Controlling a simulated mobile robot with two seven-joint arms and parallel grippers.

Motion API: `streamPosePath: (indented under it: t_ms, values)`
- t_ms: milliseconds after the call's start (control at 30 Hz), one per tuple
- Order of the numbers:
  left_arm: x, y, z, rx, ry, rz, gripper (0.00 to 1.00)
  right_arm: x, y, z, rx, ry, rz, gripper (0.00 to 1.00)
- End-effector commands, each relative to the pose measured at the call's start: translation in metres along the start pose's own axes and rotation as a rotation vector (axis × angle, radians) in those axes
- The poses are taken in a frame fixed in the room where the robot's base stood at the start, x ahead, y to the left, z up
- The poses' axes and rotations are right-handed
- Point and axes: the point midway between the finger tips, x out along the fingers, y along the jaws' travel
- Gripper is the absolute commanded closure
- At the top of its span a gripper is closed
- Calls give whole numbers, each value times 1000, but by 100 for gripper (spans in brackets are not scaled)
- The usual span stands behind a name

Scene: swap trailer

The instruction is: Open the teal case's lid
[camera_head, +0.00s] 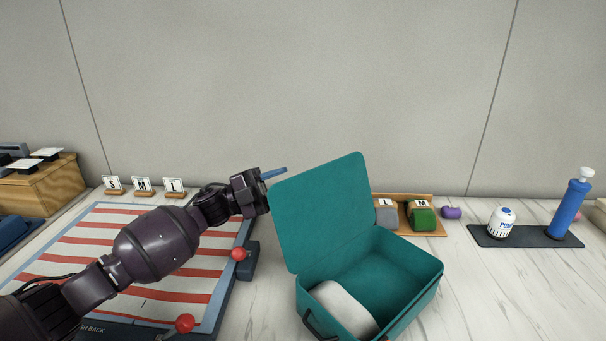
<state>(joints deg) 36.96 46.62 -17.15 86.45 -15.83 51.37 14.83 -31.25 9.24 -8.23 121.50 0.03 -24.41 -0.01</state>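The teal case (425,290) stands on the counter at centre right, its inside visible. Its teal lid (322,212) stands raised, leaning toward the left. A white rounded item (345,308) lies inside the case. A dark handle shows at the case's front left. My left gripper (274,173) is at the upper left edge of the lid, with a bluish finger pointing right. The frame does not show whether the fingers are apart or whether they touch the lid. My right gripper is not in view.
A red-and-white striped board (205,255) with red knobs lies left. Small letter cards (143,185) stand behind it. A wooden tray (437,222) with small bags is behind the case. A dark mat (525,238) holds a white jar (502,221) and blue pump (568,208). Counter right of the case is clear.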

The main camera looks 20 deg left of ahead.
Motion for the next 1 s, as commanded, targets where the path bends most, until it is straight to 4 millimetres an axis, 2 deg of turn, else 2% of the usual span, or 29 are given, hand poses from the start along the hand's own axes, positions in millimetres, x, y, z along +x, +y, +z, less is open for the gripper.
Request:
streamPosePath:
  t_ms: [100, 300, 500, 733, 767, 900, 1000]
  values:
    - [21, -1, -1, 1, 3, -1, 66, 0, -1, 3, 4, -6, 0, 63]
    - [43, 0, 0, 0, 1, -1, 66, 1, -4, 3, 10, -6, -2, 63]
    - [51, 1, 0, 0, -1, 0, 66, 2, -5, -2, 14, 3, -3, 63]
    - [52, 1, 0, -1, -1, 0, 66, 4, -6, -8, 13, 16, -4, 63]
    - [52, 1, 0, -1, -1, 0, 68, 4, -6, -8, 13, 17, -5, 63]
    - [51, 1, 0, -1, -1, 0, 89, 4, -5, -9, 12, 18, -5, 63]
    - [51, 1, 0, -1, -1, -1, 100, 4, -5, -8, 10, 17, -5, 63]
